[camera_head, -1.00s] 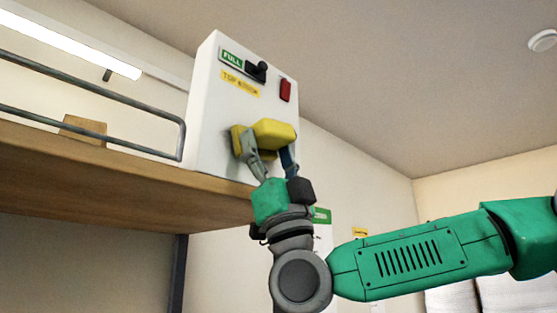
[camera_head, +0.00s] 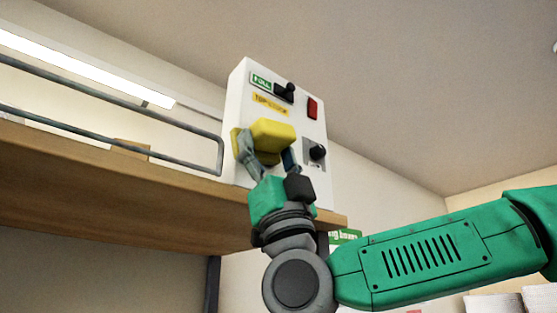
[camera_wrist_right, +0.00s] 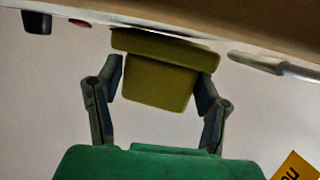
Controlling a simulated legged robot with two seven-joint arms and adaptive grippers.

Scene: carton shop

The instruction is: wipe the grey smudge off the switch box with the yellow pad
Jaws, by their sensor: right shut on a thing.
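The white switch box (camera_head: 306,124) stands at the end of the wooden shelf, with its front face seen from below. My right gripper (camera_head: 268,152) is shut on the yellow pad (camera_head: 273,132), which is in front of the left part of that face, below the yellow label. The pad (camera_wrist_right: 160,82) sits between both fingers in the right wrist view, close to the box. I cannot tell whether it touches the face. No grey smudge can be made out; the pad and gripper hide part of the face. My left gripper is not in view.
The box carries a black switch (camera_head: 285,91), a red switch (camera_head: 312,107) and a dark knob (camera_head: 317,152) on a grey plate. A metal rail (camera_head: 120,143) runs along the shelf (camera_head: 110,190). A wooden block (camera_head: 131,148) lies behind the rail.

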